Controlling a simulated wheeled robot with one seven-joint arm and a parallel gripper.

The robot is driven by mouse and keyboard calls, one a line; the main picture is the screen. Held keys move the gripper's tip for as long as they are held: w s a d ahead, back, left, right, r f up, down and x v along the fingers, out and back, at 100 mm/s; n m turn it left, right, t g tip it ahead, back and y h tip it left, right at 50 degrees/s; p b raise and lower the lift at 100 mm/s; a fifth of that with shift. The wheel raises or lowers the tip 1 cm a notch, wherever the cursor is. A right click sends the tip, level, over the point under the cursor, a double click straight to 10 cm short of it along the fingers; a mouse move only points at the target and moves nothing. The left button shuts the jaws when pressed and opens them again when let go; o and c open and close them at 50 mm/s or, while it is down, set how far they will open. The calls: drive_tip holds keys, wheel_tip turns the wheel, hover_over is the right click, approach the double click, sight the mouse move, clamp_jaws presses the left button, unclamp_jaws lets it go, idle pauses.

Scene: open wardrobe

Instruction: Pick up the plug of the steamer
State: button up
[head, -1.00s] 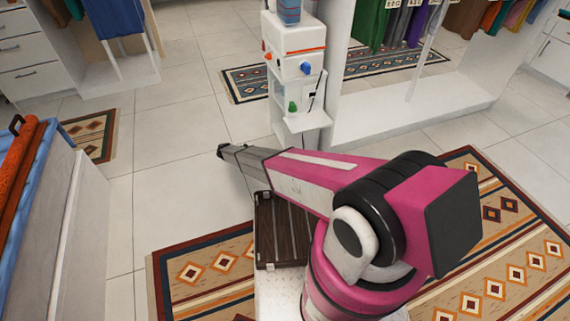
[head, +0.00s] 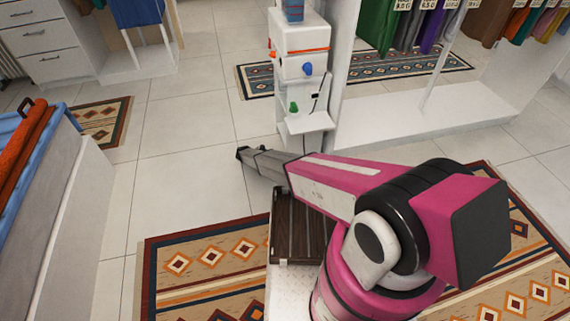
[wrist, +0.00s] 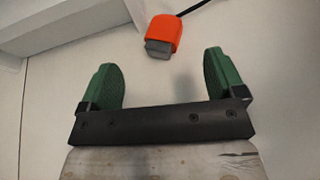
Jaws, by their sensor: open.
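An orange plug (wrist: 162,32) with a grey end and a black cord lies against a pale surface in the wrist view. The cord runs off the top right. My gripper (wrist: 160,65) shows two green fingers spread apart, with nothing between them. The plug is beyond the fingertips, roughly centred between them, and its grey end faces my gripper. In the head view, my gripper (head: 241,153) reaches out above the tiled floor, left of the white stand. I cannot pick out the plug in the head view, and I cannot tell which thing is the steamer.
The white stand (head: 302,42) carries blue, orange and green parts and a low shelf (head: 308,122). A white wardrobe base (head: 440,112) with hanging clothes is at the right. A low unit with blue and orange cloth (head: 30,140) is at the left. Open tiles (head: 185,190) lie between.

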drive_tip(key=x, duration=0.8)
drive_tip(key=shift+s+d+f, duration=0.1)
drive_tip(key=shift+s+f, duration=0.05)
drive_tip(key=shift+s, duration=0.05)
drive_tip(key=c, duration=1.1)
drive_tip(key=shift+o, duration=0.2)
